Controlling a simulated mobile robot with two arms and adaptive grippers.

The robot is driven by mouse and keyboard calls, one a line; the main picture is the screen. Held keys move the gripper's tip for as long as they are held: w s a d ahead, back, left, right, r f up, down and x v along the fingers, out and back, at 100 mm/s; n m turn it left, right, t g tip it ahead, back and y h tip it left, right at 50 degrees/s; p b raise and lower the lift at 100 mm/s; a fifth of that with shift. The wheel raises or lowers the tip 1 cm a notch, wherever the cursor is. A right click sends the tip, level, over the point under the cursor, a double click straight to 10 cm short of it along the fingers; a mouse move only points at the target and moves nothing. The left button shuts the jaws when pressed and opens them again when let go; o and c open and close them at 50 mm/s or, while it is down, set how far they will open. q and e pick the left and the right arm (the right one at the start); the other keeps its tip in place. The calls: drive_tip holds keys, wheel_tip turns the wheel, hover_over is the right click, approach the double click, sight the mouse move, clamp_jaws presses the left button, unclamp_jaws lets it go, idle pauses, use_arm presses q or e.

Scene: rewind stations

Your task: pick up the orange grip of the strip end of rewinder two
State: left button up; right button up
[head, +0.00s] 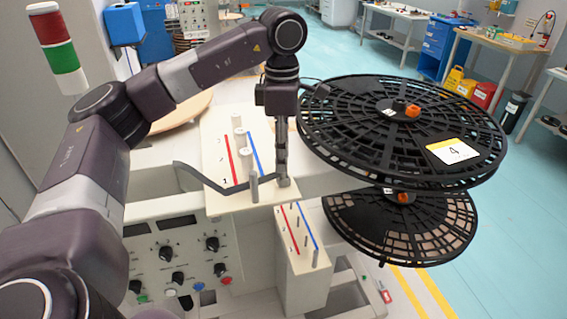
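My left gripper (282,170) points down over the pale top plate (222,201) of the rewinder, seen edge-on. Its tips are at a small grey piece beside the dark strip (212,189). I cannot tell whether the fingers are apart or closed. The strip runs from the left, past a grey post (254,188), toward the black reels. The upper black reel (345,125) has an orange piece (412,111) at its hub and a label with a 4. No orange strip-end grip can be made out. My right gripper is not in view.
A lower black reel (420,238) hangs under the upper one, close right of my gripper. A second plate (291,262) with posts and red and blue lines stands in front. A knob panel (175,262) is at lower left. Open floor lies right.

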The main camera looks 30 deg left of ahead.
use_arm(q)
wheel_tip(320, 180, down, 2)
drive_tip(key=shift+w+d+f, duration=0.1)
drive_tip(key=shift+f, duration=0.25)
clamp_jaws()
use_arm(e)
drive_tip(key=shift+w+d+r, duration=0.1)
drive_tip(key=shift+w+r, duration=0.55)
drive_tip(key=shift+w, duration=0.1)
use_arm(q)
drive_tip(key=shift+r, duration=0.1)
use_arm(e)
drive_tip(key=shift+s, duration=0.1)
